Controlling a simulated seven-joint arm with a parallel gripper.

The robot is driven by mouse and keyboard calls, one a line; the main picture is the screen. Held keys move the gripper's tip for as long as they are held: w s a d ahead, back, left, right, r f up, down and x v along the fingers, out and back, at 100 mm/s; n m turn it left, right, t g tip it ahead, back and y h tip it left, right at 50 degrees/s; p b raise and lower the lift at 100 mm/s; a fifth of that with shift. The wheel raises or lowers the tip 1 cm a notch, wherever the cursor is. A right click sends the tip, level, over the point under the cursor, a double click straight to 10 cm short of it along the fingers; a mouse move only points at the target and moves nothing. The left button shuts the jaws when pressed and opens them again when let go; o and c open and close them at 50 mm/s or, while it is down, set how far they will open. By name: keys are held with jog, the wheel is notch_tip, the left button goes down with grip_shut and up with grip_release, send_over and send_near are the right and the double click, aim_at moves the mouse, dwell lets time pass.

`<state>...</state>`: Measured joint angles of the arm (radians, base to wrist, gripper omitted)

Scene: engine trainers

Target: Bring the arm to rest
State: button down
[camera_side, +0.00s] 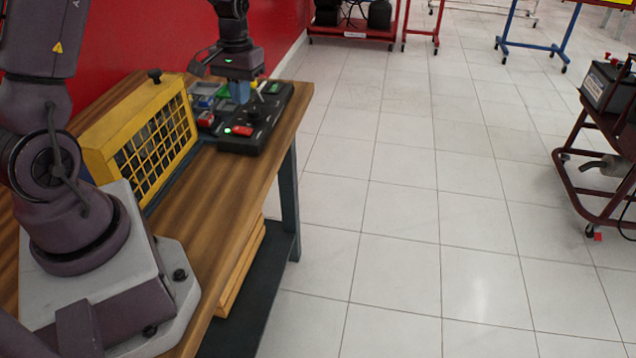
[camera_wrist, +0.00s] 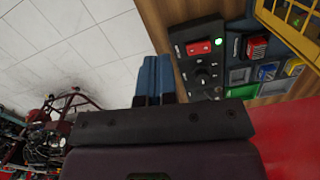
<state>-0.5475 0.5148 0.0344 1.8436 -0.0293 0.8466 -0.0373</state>
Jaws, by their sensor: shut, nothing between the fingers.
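My gripper (camera_side: 240,92) hangs over the far end of the wooden table (camera_side: 222,190) in the side view, above a black control panel (camera_side: 262,128). In the wrist view the blue fingers of my gripper (camera_wrist: 155,75) are together, with nothing between them. The panel (camera_wrist: 205,80) also shows there, beside the fingers. It carries a red switch (camera_side: 240,131), a lit green lamp and a dark knob. In the side view my gripper hides part of the panel, and I cannot tell whether the fingertips touch it.
A yellow cage box (camera_side: 140,130) stands on the table between my base and the panel. Small coloured parts (camera_wrist: 266,72) sit in compartments beside the panel. A red wall (camera_side: 130,35) runs behind the table. Open tiled floor (camera_side: 420,200) lies to the right, with wheeled stands beyond.

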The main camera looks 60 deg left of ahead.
jog(key=s+d+r+m+t, duration=0.3)
jog(key=s+d+r, duration=0.3)
jog(key=d+r, duration=0.3)
jog(key=s+d+r+m+t, duration=0.3)
jog(key=s+d+r, duration=0.4)
jog(key=d, duration=0.5)
jog(key=shift+s+r+m, duration=0.15)
jog(key=shift+r+m, duration=0.45)
jog(key=shift+r, duration=0.25)
